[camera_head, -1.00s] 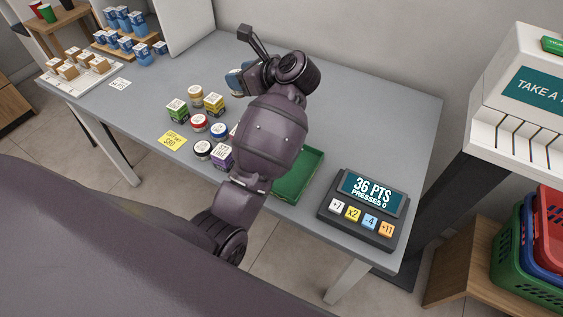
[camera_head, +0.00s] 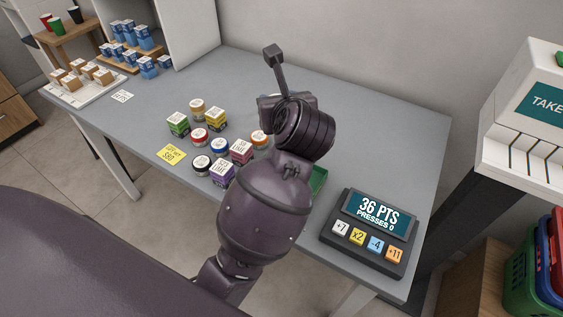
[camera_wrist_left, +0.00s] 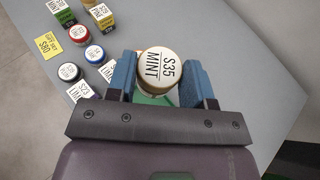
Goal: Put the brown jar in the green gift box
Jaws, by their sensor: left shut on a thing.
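The brown jar (camera_wrist_left: 158,68), with a brown rim and a white lid marked $35 MINT, is between the blue fingers of my left gripper (camera_wrist_left: 158,62), which is shut on it. In the head view my wrist hides the fingers and the jar. The green gift box (camera_head: 320,180) is mostly hidden behind my left arm; a green edge shows on its right side. In the left wrist view a strip of green (camera_wrist_left: 150,99) shows just below the jar. I cannot tell how high the jar is above the box. My right gripper is not in view.
Several jars and small boxes stand left of my arm, among them a red jar (camera_head: 199,137), a pink box (camera_head: 240,150) and an orange-rimmed jar (camera_head: 259,138). A points keypad (camera_head: 368,228) stands at the right. The grey counter (camera_head: 385,130) is clear behind.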

